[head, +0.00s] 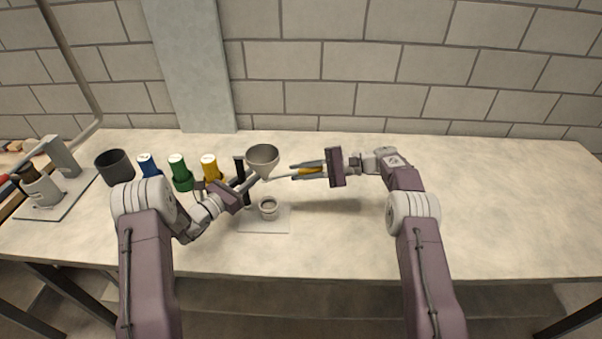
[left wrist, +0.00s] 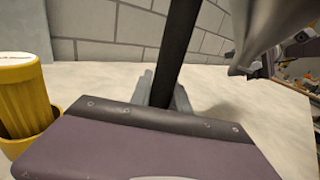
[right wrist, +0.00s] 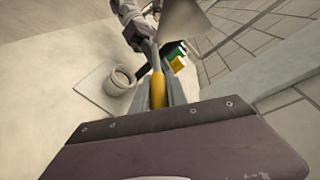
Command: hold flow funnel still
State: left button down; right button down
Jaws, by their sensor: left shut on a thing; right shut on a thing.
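A grey metal funnel (head: 263,156) stands mouth up beside a black upright post (head: 240,169), above a small pale cup (head: 268,209) on a light plate (head: 281,225). In the left wrist view, my left gripper (left wrist: 164,92) is shut on the black post (left wrist: 178,45), with the funnel (left wrist: 268,30) at upper right. My right gripper (head: 300,170) is shut on a tool with a yellow handle (right wrist: 158,92). The tool's thin pale end points left to just below the funnel; I cannot tell whether it touches the funnel. The cup (right wrist: 121,78) also shows in the right wrist view.
Blue (head: 148,165), green (head: 179,172) and yellow (head: 210,167) containers and a dark grey pot (head: 115,167) stand left of the funnel. A grey device (head: 64,158) is at the far left. The table's right side (head: 510,205) is clear.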

aim_at(319, 169)
pick_arm(q)
jog(key=shift+d, duration=0.1)
pick_arm(e)
jog(key=shift+s, duration=0.15)
jog(key=c, duration=1.3)
grip_release()
jog(key=v, duration=0.7)
jog(key=shift+d, duration=0.25)
pick_arm(q)
jog(key=c, duration=1.2)
grip_release()
jog(key=shift+o, duration=0.3)
